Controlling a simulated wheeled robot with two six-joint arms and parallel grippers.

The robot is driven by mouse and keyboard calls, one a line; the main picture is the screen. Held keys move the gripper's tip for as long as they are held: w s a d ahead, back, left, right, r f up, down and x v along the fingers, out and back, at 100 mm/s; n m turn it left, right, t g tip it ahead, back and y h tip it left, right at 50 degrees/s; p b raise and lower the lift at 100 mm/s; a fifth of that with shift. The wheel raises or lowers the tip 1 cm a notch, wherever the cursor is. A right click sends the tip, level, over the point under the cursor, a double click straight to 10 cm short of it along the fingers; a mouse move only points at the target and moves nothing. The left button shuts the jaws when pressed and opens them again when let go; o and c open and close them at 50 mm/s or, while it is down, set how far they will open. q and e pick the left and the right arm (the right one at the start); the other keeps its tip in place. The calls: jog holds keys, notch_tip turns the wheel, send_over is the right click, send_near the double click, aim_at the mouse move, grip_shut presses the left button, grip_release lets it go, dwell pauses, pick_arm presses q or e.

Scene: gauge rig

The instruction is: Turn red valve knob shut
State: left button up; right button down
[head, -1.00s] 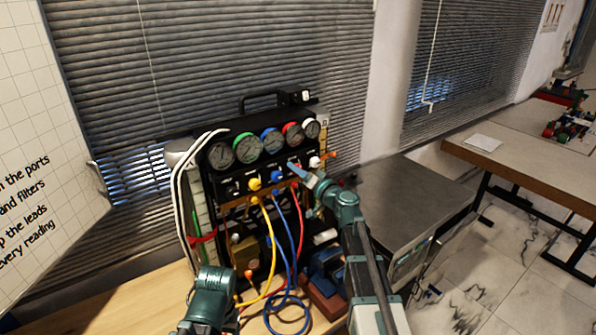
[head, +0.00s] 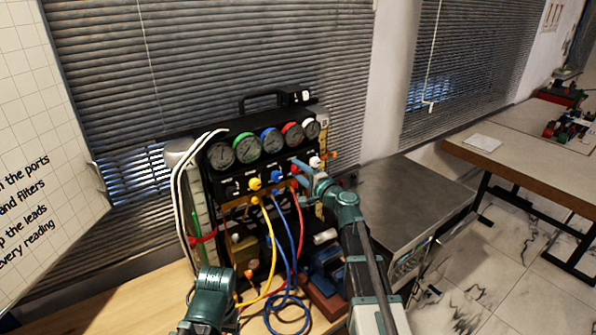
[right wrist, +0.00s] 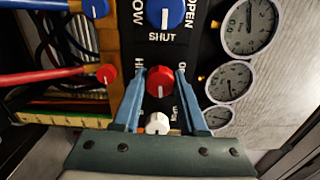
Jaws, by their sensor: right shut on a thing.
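The red valve knob (right wrist: 160,82) is on the rig's black front panel in the right wrist view, with a light pointer line on its face. My right gripper (right wrist: 160,85) has its two blue fingers on either side of the knob, shut on it. In the head view the right gripper (head: 301,168) reaches the panel below the gauges and hides the knob. My left arm (head: 210,295) shows at the bottom of the head view; its fingertips are not visible.
A blue knob (right wrist: 166,12) and a white knob (right wrist: 157,123) flank the red one. A row of several gauges (head: 272,141) is above. Yellow, blue and red hoses (head: 279,225) hang below the panel. A grey metal box (head: 415,195) stands at the right.

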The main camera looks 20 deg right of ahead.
jog(key=shift+m, duration=0.6)
jog(key=shift+c, duration=2.2)
grip_release()
jog(key=v, duration=1.4)
jog(key=shift+w, duration=0.1)
